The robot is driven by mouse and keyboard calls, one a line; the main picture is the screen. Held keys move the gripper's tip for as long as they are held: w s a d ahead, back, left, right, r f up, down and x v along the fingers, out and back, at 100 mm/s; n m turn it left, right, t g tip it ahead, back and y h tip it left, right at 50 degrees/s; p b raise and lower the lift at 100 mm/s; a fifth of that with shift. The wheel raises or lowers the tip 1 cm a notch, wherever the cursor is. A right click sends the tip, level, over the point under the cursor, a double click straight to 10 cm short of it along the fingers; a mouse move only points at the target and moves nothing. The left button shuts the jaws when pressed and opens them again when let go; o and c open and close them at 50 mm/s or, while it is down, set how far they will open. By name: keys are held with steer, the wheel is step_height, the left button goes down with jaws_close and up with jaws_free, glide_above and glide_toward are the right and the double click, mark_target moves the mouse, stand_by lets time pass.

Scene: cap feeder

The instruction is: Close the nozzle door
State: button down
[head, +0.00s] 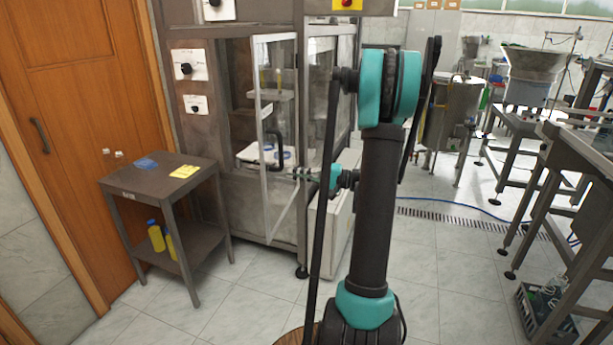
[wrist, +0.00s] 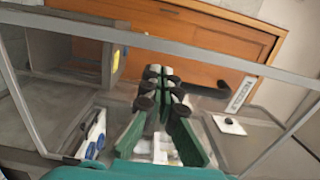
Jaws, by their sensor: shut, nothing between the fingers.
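The nozzle door (head: 262,120) is a tall clear panel in a pale metal frame. In the head view it stands open, swung out from the cabinet front, with a black handle (head: 281,148). My gripper (head: 302,174) is shut and empty, pointing left beside the door's right edge. The wrist view shows its dark green fingers (wrist: 153,82) together, with the pale door frame (wrist: 160,43) spanning the picture. I cannot tell whether the fingertips touch the panel. My arm hides part of the cabinet's right side.
The grey cabinet (head: 200,140) bears control knobs left of its opening. A small metal table (head: 145,178) holding a yellow item and a blue item stands to the left, before a wooden door (head: 85,110). Steel equipment (head: 535,75) stands at right. Tiled floor lies clear in front.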

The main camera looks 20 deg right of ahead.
mark_target(266, 170)
steer(key=x, duration=0.7)
